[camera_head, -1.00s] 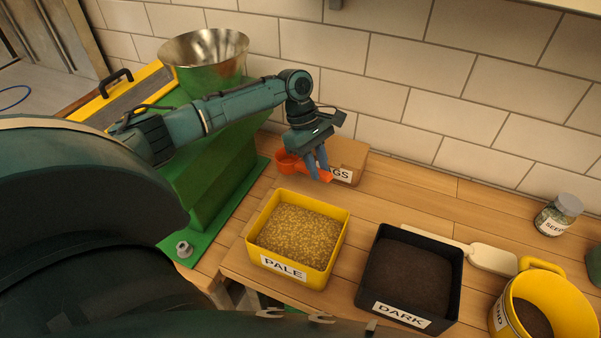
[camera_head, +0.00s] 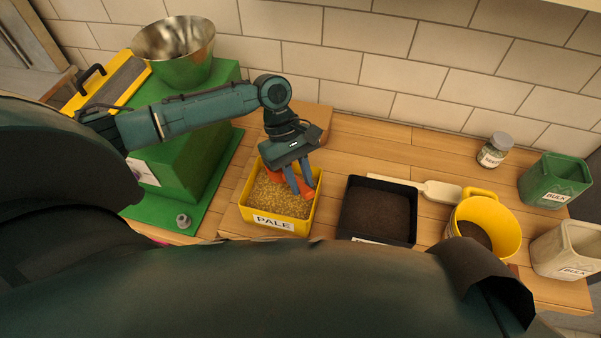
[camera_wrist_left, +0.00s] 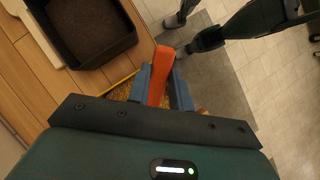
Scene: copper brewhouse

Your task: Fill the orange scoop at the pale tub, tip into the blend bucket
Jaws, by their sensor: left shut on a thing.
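The orange scoop (camera_head: 278,182) is gripped by my left gripper (camera_head: 300,188). It is over the yellow tub labelled PALE (camera_head: 251,217), which holds golden grain. The scoop's bowl is low at the grain, partly hidden by the fingers; I cannot tell whether it holds grain. In the left wrist view the orange handle (camera_wrist_left: 160,75) stands between the two blue-grey fingers. The yellow blend bucket (camera_head: 495,213) with a handle stands to the right, with dark content inside. My right gripper is not identifiable in either view.
A black tub (camera_head: 412,225) of dark grain stands between the pale tub and the bucket, with a white scoop (camera_head: 440,191) behind. Green (camera_head: 552,185) and pale (camera_head: 570,255) BULK containers and a seed jar (camera_head: 494,150) are right. A green mill (camera_head: 190,150) stands left.

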